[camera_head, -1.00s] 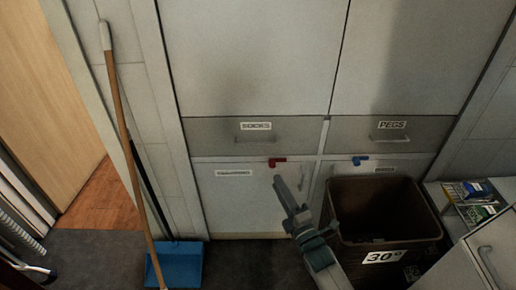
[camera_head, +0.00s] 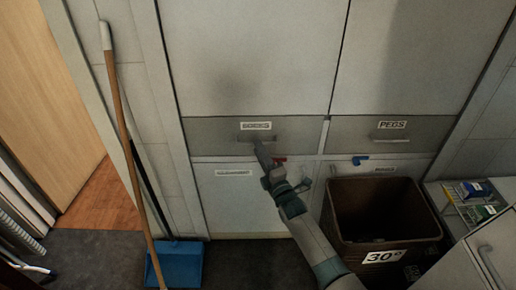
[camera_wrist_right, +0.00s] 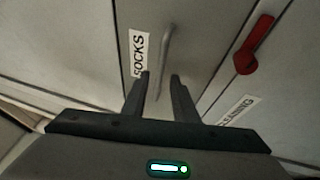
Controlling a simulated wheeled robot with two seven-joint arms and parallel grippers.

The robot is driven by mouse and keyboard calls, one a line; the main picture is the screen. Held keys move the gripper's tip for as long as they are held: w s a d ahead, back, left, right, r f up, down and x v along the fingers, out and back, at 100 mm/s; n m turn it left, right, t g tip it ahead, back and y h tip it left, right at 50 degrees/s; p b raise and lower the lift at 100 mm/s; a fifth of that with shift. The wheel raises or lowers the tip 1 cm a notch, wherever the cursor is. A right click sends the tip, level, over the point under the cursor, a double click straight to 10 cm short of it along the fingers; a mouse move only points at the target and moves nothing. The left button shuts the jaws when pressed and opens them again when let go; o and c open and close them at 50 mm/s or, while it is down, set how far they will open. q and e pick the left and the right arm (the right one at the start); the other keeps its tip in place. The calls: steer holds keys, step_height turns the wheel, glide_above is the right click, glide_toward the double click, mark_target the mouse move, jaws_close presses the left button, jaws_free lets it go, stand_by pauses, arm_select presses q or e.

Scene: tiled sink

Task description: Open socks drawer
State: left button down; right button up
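The socks drawer (camera_head: 215,138) is a grey front with a white SOCKS label (camera_head: 256,126) and a thin bar handle (camera_head: 246,139) below it. It looks shut. My right gripper (camera_head: 260,148) is at the handle, coming from below. In the right wrist view the gripper (camera_wrist_right: 160,82) has its two fingers apart, with a gap between them. The SOCKS label (camera_wrist_right: 138,55) is left of the handle there. My left gripper is not in view.
A red knob (camera_wrist_right: 254,45) sits below the drawer, near my right gripper. The PEGS drawer (camera_head: 350,130) is to the right. A brown bin (camera_head: 345,215) stands right of my arm. A broom (camera_head: 120,110) and blue dustpan (camera_head: 180,266) stand left.

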steer(key=shift+x, duration=0.8)
jaws_close()
stand_by(1.0)
